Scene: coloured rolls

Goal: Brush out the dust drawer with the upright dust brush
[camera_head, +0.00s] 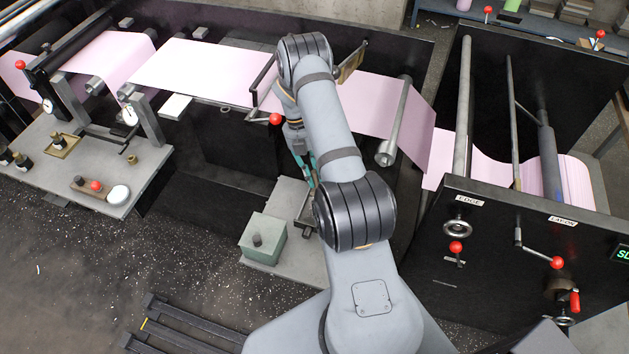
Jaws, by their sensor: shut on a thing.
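My gripper (307,180) points down at the middle of the picture, partly hidden behind my own arm. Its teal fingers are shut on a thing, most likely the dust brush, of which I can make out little. Below the fingers a small dark shape (306,214) shows beside my arm, above the grey ledge; I cannot tell whether it is the brush or part of the dust drawer. The dust drawer cannot be clearly made out.
Pink web (205,66) runs over rollers behind. A red-knobbed lever (275,119) hangs close above left. A bench (62,165) with small parts stands at left.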

